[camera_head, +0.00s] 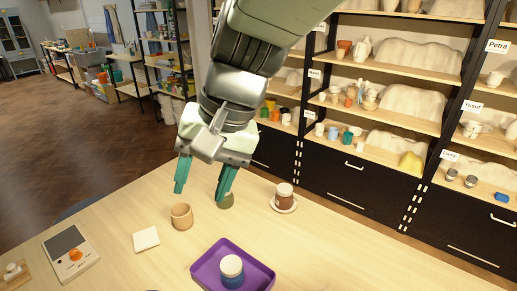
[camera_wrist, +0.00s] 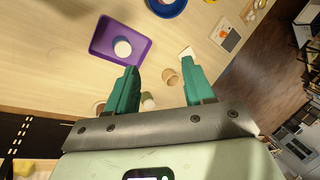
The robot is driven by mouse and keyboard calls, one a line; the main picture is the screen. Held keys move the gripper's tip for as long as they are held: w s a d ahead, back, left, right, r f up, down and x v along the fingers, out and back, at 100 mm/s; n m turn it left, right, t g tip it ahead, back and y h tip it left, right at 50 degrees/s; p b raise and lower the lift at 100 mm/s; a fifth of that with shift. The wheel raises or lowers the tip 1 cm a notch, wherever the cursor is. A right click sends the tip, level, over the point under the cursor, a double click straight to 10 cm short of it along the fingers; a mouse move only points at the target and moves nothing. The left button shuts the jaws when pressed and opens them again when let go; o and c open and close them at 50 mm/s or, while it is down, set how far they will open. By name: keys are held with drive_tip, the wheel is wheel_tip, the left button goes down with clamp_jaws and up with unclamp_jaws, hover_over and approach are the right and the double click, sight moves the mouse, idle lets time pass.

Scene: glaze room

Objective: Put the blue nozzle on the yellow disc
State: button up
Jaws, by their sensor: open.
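I cannot pick out a blue nozzle or a yellow disc with certainty. A round blue piece (camera_wrist: 167,7) is cut by the top edge of the wrist view, and its shape is not clear. A blue jar with a cream top (camera_head: 232,272) stands in a purple tray (camera_head: 258,270) on the table; the tray (camera_wrist: 104,36) also shows in the wrist view. My gripper (camera_head: 203,184) is open with nothing between its teal fingers, above the far part of the table. In the wrist view the open fingers (camera_wrist: 160,68) point toward the tabletop.
A tan cup (camera_head: 181,217), a green piece (camera_head: 226,202) partly behind a finger, and a brown jar (camera_head: 284,197) on a saucer stand near my gripper. A white tile (camera_head: 146,239) and a scale (camera_head: 70,256) lie left. Shelves (camera_head: 390,120) stand behind; the table's right is clear.

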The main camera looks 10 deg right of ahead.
drive_tip(key=s+d+r+t+h, duration=0.2)
drive_tip(key=s+d, duration=0.1)
drive_tip(key=d, duration=0.4)
drive_tip(key=s+d+r+t+h, duration=0.2)
drive_tip(key=s+d+r+t, duration=0.1)
drive_tip(key=d, duration=0.4)
drive_tip(key=shift+s+d+n, duration=0.15)
drive_tip(key=shift+s+n, duration=0.25)
drive_tip(key=shift+s, duration=0.15)
